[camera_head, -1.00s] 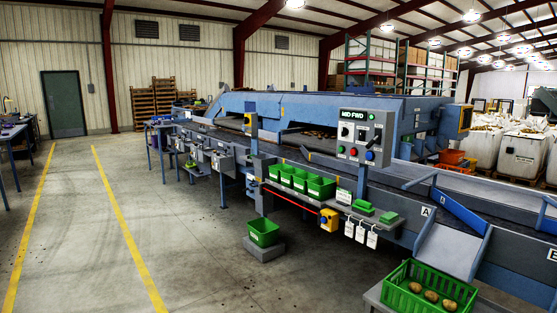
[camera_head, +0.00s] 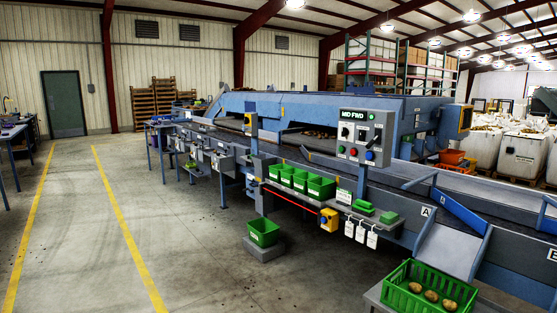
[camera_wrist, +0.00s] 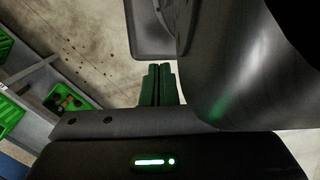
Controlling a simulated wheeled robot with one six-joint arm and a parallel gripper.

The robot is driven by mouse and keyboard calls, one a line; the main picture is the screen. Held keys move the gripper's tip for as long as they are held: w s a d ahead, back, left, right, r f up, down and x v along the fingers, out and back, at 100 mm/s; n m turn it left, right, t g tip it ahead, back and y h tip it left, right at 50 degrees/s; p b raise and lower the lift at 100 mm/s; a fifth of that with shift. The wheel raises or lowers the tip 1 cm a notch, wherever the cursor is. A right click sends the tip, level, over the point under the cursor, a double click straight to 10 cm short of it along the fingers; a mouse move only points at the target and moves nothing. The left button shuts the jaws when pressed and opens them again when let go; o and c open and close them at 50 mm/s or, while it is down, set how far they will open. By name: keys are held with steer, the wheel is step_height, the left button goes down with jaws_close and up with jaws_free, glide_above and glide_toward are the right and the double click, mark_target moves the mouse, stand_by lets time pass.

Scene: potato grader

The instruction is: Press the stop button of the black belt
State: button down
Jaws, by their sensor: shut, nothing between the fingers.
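A grey control box (camera_head: 363,137) stands on the grader in the head view, under a lit sign (camera_head: 364,115) reading "MID FWD". It carries dark switches, a green lamp and a lower row of small buttons, including a red button (camera_head: 341,149) and a blue knob (camera_head: 369,155). Dark belt surfaces (camera_head: 325,150) run along the blue grader behind it. I cannot tell which button stops the black belt. My gripper (camera_wrist: 161,68) is shut and empty in the wrist view, above the concrete floor. It is not in the head view and no button shows near it.
Green bins (camera_head: 300,180) and hanging tags (camera_head: 361,234) line the front ledge. A yellow box (camera_head: 329,219) hangs below it. A green bin (camera_head: 264,232) stands on a grey block. A green crate (camera_head: 400,296) of potatoes is at front right.

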steer(key=shift+w, duration=0.15)
steer(key=w+d+r+m+t+h+b, duration=0.1)
steer(key=w+r, duration=0.6)
steer(key=w, duration=0.9)
steer(key=w+d+r+m+t+h+b, duration=0.1)
steer(key=w+d+r+t, duration=0.3)
steer(key=w, duration=1.2)
steer(key=w+d+r+m+t+h+b, duration=0.1)
steer(key=w+d+r+t+h+b, duration=0.1)
steer(key=w+r, duration=0.8)
steer(key=w+t+h+b, duration=0.1)
steer(key=w, duration=0.5)
steer(key=shift+d+m+t, duration=0.3)
steer(key=shift+d+t, duration=0.05)
steer(key=shift+t, duration=0.05)
steer(key=shift+w+r, duration=0.1)
steer(key=shift+w, duration=0.05)
